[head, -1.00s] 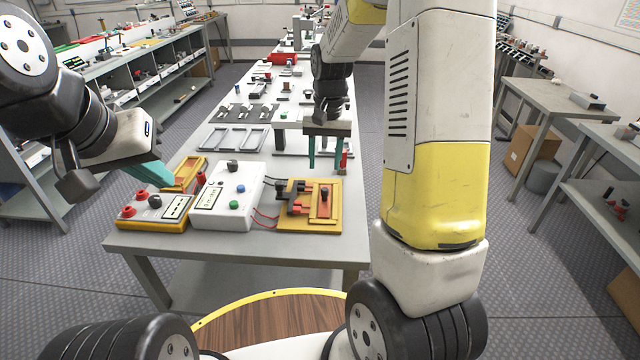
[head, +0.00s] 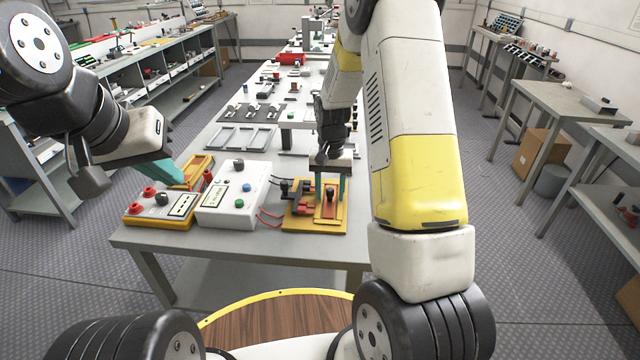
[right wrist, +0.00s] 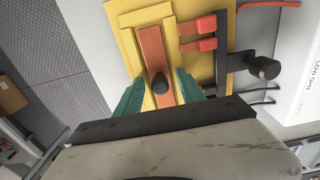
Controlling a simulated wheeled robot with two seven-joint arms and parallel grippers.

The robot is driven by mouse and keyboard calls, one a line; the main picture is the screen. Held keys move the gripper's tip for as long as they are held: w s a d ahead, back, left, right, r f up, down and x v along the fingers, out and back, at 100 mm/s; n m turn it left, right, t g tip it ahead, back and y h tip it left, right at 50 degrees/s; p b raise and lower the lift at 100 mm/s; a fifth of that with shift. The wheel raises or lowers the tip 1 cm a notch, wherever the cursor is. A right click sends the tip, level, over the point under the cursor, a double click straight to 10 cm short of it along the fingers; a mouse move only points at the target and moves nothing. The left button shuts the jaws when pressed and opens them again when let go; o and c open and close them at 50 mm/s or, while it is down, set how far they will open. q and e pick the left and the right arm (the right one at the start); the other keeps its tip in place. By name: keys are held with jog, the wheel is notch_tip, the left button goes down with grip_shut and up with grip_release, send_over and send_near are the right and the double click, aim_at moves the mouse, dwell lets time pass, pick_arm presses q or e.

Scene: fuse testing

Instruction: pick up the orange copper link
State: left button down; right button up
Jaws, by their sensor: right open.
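The orange copper link (right wrist: 152,42) is a flat bar with a black knob (right wrist: 160,84). It lies in a yellow fixture (right wrist: 128,20), which is on the table's front right in the head view (head: 298,224). My right gripper (right wrist: 160,88) is open, with one teal finger on each side of the link and knob. It also shows over the fixture in the head view (head: 331,190); whether the fingers touch the link is unclear. My left gripper (head: 168,173) is above the left tester's back edge; its teal finger shows, but its opening does not.
A white box with a green button (head: 232,206) and a yellow-based tester with red knobs (head: 160,212) stand left of the fixture. A black clamp with red parts (right wrist: 222,50) is beside the link, with red wires nearby. Grey frames (head: 240,138) lie farther back.

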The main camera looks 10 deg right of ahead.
grip_shut()
jog(key=shift+r, duration=0.15)
